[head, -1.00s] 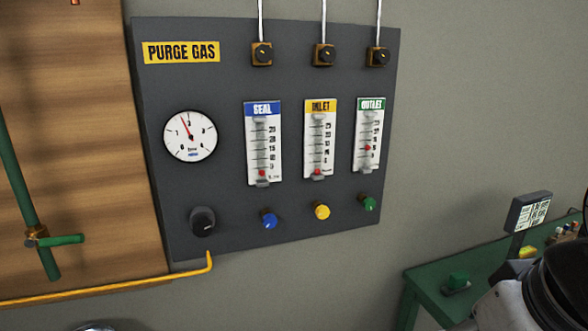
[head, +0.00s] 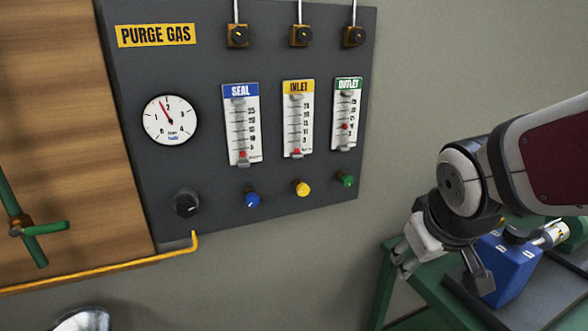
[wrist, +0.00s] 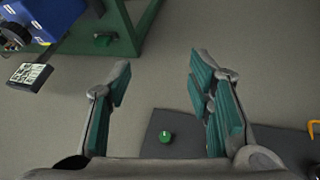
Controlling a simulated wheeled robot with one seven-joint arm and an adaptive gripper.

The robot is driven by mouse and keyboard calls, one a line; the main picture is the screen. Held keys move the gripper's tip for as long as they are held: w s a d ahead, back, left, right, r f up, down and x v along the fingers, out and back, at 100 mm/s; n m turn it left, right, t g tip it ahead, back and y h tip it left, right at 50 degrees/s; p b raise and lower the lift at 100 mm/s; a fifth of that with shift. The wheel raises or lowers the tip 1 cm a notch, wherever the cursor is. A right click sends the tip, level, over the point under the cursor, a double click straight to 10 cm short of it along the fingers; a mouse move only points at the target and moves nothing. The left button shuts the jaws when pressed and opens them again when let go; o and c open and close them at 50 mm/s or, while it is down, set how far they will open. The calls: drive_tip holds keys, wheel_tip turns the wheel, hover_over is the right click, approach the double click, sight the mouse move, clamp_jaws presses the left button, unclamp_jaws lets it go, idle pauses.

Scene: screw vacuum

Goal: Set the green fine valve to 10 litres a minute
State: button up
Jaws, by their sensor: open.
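The green fine valve (head: 346,180) is a small knob at the lower right of the grey panel, under the OUTLET flow meter (head: 347,112). The red float (head: 345,126) in that meter sits in the lower half of the scale; the numbers are too small to read exactly. My gripper (head: 403,266) is right of and below the green knob, apart from it. In the wrist view my gripper (wrist: 160,80) is open and empty. The green knob (wrist: 166,137) shows there between the fingers, beyond them and nearer the palm end of the picture.
The blue knob (head: 252,199) and yellow knob (head: 301,188) stand left of the green one, with a black knob (head: 187,203) further left. A green bench (head: 384,290) with a blue device (head: 508,268) is at lower right. The wall right of the panel is bare.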

drive_tip(key=w+f+n+t+y+p, duration=0.1)
drive_tip(key=w+f+n+t+p, duration=0.15)
drive_tip(key=w+f, duration=0.45)
drive_tip(key=t+y+p, duration=0.4)
drive_tip(key=t+y, duration=0.3)
drive_tip(key=t, duration=0.2)
approach(349, 182)
drive_tip(key=shift+m, duration=0.45)
drive_tip(key=x, duration=1)
drive_tip(key=shift+w+a, duration=0.15)
drive_tip(key=shift+w, duration=0.15)
clamp_jaws()
